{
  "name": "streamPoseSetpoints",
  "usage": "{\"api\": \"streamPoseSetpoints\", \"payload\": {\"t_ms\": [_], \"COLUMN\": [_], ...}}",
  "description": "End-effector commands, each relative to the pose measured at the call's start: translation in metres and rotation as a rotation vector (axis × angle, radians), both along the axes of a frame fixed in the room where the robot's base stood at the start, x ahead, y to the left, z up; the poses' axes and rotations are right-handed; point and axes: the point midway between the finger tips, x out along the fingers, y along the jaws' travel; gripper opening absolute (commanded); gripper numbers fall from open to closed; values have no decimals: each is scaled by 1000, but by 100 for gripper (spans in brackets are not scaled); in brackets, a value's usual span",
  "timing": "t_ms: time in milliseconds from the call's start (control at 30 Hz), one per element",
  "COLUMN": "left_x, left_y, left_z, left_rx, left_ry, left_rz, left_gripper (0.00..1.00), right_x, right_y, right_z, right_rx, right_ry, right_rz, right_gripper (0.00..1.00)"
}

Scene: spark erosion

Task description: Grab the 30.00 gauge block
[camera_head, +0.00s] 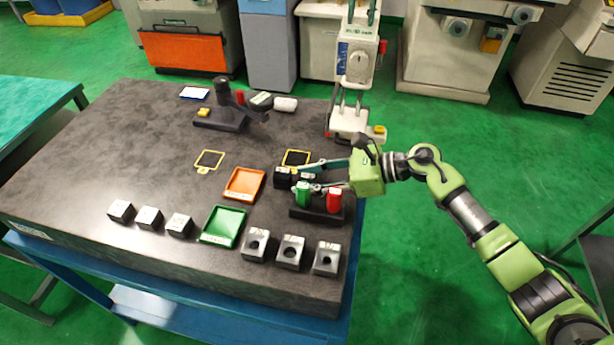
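Several small dark blocks with light tops stand along the front of the dark stone table; their markings are too small to read, so I cannot tell which is the 30.00 gauge block. On the left are a first block (120,210), a second block (149,217) and a third block (179,225). On the right are three larger blocks with round holes: one (257,244), another (290,252) and the last (326,258). My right gripper (294,177) points left above the table, behind these blocks. A dark shape is at its fingertips; whether it is held is unclear. My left gripper is out of view.
A green tray (222,238) lies between the block groups, with an orange tray (244,197) behind it. A dark holder with a green piece (302,194) and a red piece (334,200) stands just below my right gripper. A dark stand (221,119) and a white instrument (356,62) are farther back.

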Motion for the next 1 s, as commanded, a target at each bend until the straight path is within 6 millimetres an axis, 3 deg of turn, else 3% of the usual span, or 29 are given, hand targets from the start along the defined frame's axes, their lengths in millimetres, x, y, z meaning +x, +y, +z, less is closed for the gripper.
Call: {"api": "streamPoseSetpoints", "payload": {"t_ms": [267,400,767,1000], "left_x": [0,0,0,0], "left_y": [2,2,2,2], "left_z": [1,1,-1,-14], "left_rx": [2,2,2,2], "left_ry": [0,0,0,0], "left_rz": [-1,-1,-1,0], "left_gripper": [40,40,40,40], "right_x": [1,1,1,1], "right_y": [3,3,3,3], "right_z": [-3,-2,5,47], "right_rx": [-1,-1,1,1], "right_ry": [0,0,-4,-10], "right_rz": [-1,0,-1,1], "right_gripper": [33,0,0,0]}}
